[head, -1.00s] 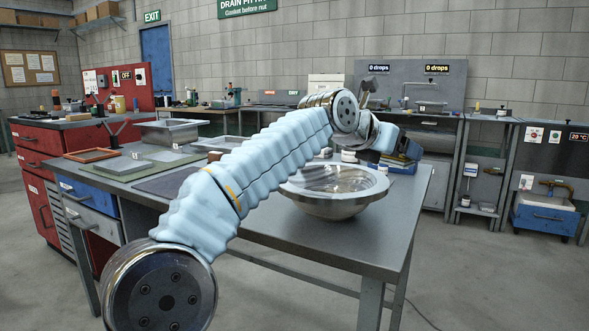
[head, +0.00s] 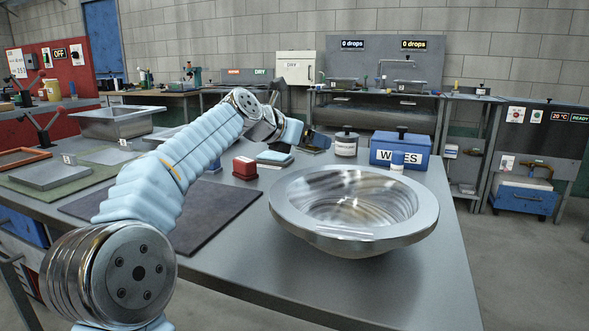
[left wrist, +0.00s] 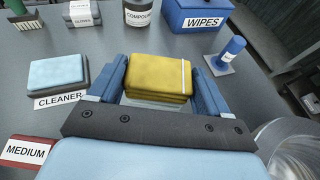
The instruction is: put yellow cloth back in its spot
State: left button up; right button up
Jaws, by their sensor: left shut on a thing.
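The yellow cloth (left wrist: 157,72), a folded stack with a pale stripe near its right side, sits between the blue fingers of my left gripper (left wrist: 158,84) in the left wrist view. The gripper is shut on it, above the grey bench. In the head view my left gripper (head: 308,139) is over the bench behind the steel basin, and the cloth cannot be made out. A light blue cloth (left wrist: 58,72) lies on a dark pad left of the gripper, behind a CLEANER label (left wrist: 61,101). My right gripper is not in view.
A blue WIPES box (head: 400,150), a COMPOUND can (head: 346,145) and a small blue-capped bottle (left wrist: 228,56) stand near the gripper. A red MEDIUM block (left wrist: 25,150) lies to the left. The large steel basin (head: 290,209) is on the right. The dark mat (head: 215,215) is clear.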

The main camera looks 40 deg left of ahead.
aim_at(297, 151)
pick_arm(q)
jog(key=a+f, duration=0.1)
jog(key=f, duration=0.1)
jog(key=a+f+b, duration=0.1)
jog(key=a+f, duration=0.1)
jog(key=f, duration=0.1)
jog(key=f+b, duration=0.1)
jog(key=f, duration=0.1)
jog(key=shift+a+f, duration=0.2)
jog(key=shift+f, duration=0.1)
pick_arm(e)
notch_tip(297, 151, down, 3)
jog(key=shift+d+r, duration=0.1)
pick_arm(q)
jog(key=o, duration=1)
jog(key=shift+c, duration=0.2)
jog(key=p+v, duration=0.1)
jog(key=v, duration=1)
jog(key=shift+r, duration=0.1)
jog(key=shift+s+r, duration=0.15)
jog(key=shift+s, duration=0.35)
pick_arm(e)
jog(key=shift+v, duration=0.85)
